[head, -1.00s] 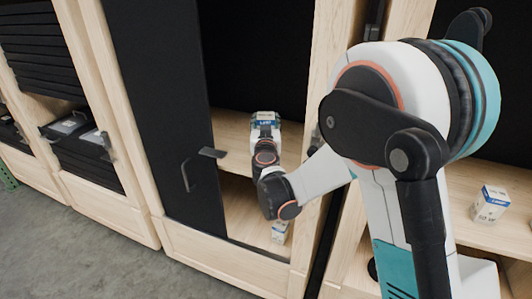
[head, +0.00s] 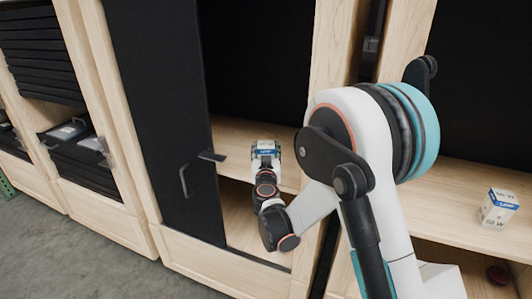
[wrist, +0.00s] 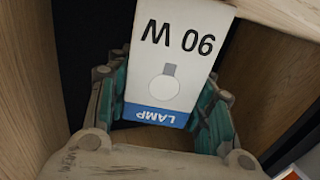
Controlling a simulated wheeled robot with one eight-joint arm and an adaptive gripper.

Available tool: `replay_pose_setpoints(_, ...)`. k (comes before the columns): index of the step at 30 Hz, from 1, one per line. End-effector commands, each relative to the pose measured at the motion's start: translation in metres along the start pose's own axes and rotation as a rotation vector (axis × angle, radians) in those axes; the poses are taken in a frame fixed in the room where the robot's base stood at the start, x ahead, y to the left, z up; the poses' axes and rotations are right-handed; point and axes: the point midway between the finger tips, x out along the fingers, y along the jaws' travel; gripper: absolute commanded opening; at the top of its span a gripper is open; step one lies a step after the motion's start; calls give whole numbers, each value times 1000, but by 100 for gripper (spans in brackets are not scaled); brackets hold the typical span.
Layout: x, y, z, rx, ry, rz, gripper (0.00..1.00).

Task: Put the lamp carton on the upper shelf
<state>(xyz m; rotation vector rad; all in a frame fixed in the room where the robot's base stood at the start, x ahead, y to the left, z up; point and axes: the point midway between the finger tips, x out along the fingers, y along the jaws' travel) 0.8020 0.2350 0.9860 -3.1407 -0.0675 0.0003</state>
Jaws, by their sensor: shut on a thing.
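The lamp carton (head: 265,149), white with a blue band, is held in my gripper (head: 266,162) at the cabinet's open bay. In the head view it overlaps the upper shelf (head: 232,130); I cannot tell whether it touches the board.
A black door panel (head: 165,120) with a handle stands left of the bay. The lower compartment (head: 245,222) is partly hidden by my arm. Another lamp carton (head: 498,209) stands on a shelf in the right bay. A wooden post (head: 337,60) divides the bays.

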Motion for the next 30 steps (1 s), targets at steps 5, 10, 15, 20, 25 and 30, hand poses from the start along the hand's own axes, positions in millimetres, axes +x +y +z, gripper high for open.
replay_pose_setpoints(5, 0, 0, 3, 0, 0, 0, 57)
replay_pose_setpoints(10, 0, 0, 3, 0, 0, 0, 68)
replay_pose_setpoints(15, 0, 0, 3, 0, 0, 0, 68)
replay_pose_setpoints(20, -2, 0, -1, 0, 0, 0, 68)
replay_pose_setpoints(25, -28, -1, -2, 0, 0, -2, 68)
replay_pose_setpoints(30, -65, -1, -3, 0, 0, -2, 68)
